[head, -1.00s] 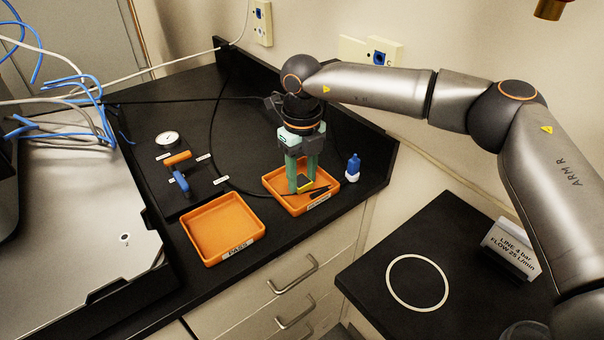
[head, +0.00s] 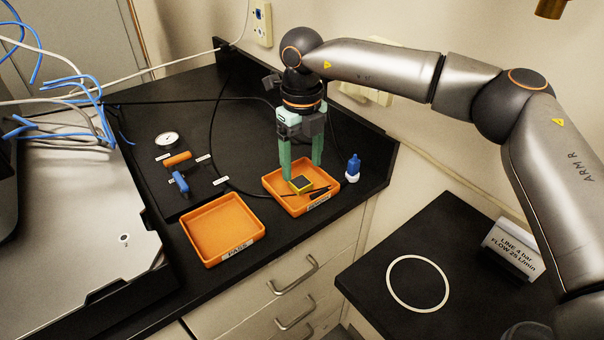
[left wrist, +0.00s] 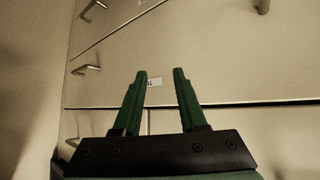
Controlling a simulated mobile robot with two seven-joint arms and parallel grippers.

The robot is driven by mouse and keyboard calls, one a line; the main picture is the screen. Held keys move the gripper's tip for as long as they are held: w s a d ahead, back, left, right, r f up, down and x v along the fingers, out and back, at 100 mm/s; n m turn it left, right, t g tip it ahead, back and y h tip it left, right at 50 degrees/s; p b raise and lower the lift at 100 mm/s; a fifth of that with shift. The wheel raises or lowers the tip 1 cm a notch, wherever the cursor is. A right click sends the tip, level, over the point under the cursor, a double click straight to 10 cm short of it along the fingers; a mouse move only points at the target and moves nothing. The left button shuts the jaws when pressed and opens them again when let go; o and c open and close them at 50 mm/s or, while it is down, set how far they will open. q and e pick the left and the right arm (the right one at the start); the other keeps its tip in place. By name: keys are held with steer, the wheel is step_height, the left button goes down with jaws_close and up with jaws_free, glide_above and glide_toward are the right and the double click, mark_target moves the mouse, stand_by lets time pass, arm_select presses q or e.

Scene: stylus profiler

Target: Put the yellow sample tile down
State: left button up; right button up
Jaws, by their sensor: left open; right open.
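The yellow sample tile (head: 300,184), with a dark top, lies in the right orange tray (head: 272,188) on the black bench. My right gripper (head: 302,176) points down over this tray, its green fingers open. The fingers are apart from each other, with the tile below and between them; whether a fingertip touches it I cannot tell. Dark tweezers (head: 320,192) lie in the same tray beside the tile. My left gripper (left wrist: 160,76) is open and empty in the left wrist view, in front of drawer fronts. It is not in the head view.
An empty orange tray (head: 222,226) labelled PASS stands left of the right tray. A blue-capped bottle (head: 353,168) stands close on the right. A dial gauge (head: 167,139), an orange-handled tool (head: 178,158) and a blue one (head: 181,182) lie left. A cable crosses behind.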

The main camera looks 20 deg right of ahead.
mark_target(302, 184)
step_height(302, 184, up, 8)
steer(key=shift+s, duration=0.15)
stand_by(0.6)
